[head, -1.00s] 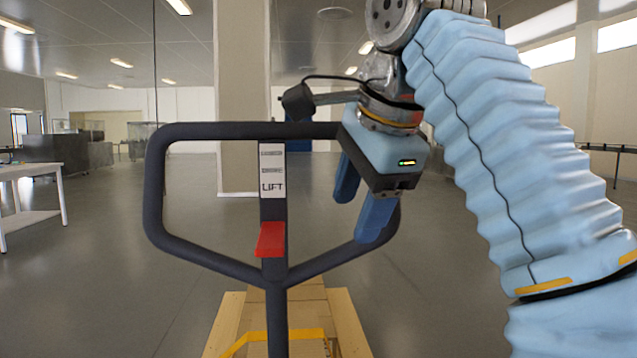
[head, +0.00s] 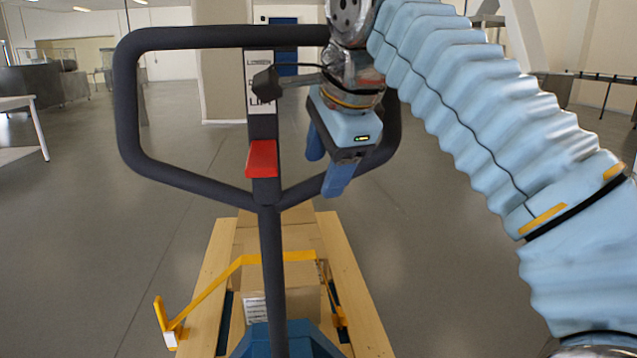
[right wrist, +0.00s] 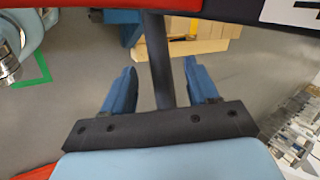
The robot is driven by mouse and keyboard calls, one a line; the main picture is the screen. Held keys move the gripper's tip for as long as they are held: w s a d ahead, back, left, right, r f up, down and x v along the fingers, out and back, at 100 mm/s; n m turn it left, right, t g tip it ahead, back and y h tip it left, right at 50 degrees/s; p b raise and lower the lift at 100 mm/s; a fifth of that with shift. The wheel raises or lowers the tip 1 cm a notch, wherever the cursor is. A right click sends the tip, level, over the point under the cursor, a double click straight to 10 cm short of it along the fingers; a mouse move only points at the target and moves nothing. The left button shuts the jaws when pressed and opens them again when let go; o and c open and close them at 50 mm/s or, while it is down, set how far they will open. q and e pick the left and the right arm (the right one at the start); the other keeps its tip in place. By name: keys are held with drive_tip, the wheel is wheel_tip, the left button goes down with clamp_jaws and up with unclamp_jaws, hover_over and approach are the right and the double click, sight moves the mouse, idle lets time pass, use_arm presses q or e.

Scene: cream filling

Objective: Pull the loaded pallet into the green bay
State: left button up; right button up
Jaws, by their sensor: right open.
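The dark pallet-jack handle (head: 122,110) is a closed loop on a central post (head: 270,240), with a red lever (head: 262,158) and a partly covered LIFT label. A blue jack body (head: 292,340) shows below. The wooden pallet (head: 355,290) bears a cardboard box (head: 305,235) beyond the post. My right gripper (head: 327,165) is open, inside the loop and right of the post, fingers pointing down. In the right wrist view its fingers (right wrist: 160,78) appear on either side of the post, with visible gaps. A green floor line (right wrist: 42,68) lies at left there. My left gripper is not in view.
Open grey floor lies on both sides. A white table (head: 20,102) stands at far left. A pillar (head: 222,80) stands beyond the handle.

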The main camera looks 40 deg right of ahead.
sight(321, 177)
drive_tip(key=shift+x, duration=2.35)
clamp_jaws()
idle(1.2)
